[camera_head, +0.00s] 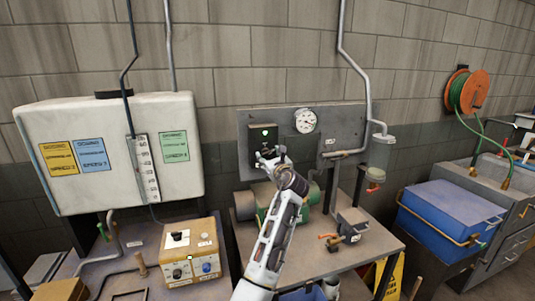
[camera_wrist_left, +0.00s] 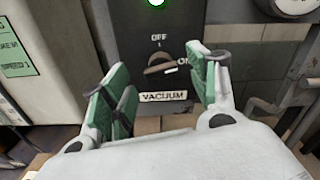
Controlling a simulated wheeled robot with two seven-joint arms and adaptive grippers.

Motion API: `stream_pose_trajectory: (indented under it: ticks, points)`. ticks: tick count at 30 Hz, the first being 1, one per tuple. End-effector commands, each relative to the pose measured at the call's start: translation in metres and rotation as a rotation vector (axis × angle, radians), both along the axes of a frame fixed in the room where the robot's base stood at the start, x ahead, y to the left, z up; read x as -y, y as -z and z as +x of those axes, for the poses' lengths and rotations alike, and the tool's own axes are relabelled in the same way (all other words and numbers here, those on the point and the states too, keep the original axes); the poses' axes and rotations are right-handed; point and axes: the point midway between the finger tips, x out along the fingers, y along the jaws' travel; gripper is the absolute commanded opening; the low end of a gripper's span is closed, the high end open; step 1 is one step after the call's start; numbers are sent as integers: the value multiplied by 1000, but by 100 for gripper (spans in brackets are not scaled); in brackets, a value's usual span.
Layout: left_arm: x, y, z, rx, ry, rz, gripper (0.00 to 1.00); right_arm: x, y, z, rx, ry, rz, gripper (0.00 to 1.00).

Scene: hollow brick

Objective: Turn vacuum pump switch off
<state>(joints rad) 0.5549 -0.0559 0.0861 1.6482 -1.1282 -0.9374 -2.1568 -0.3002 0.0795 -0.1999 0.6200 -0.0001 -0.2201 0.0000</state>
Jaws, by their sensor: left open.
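The vacuum switch knob (camera_wrist_left: 160,66) is a small dark brown handle on a black box (camera_wrist_left: 128,22), with OFF printed above it, ON to its right and a VACUUM label (camera_wrist_left: 163,96) below. The handle lies nearly level, its right end tilted slightly up towards ON. A green lamp (camera_wrist_left: 156,2) glows above it. In the head view the black box (camera_head: 262,133) sits on a grey panel, and my gripper covers its lower part. My left gripper (camera_head: 272,160) is open in front of the switch. In the wrist view its green-padded fingers (camera_wrist_left: 162,72) stand either side of the knob, apart from it.
A round gauge (camera_head: 305,121) is right of the switch box. A green pump (camera_head: 264,196) stands on the bench below, beside my arm. A white tank (camera_head: 112,150) is at left, above a beige control box (camera_head: 190,253). A blue bin (camera_head: 450,212) is at right.

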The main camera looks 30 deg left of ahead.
Motion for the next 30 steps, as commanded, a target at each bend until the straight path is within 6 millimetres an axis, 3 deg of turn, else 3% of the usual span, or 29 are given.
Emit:
stream_pose_trajectory:
  ticks: [9,21,30]
  points:
    - [-19,0,17,-1,0,0,59,0,-5,0,0,0,0,40]
    - [-22,0,19,0,0,0,59,0,-5,0,0,0,0,40]
    - [-22,0,19,-1,0,-1,23,0,-5,0,0,0,0,40]
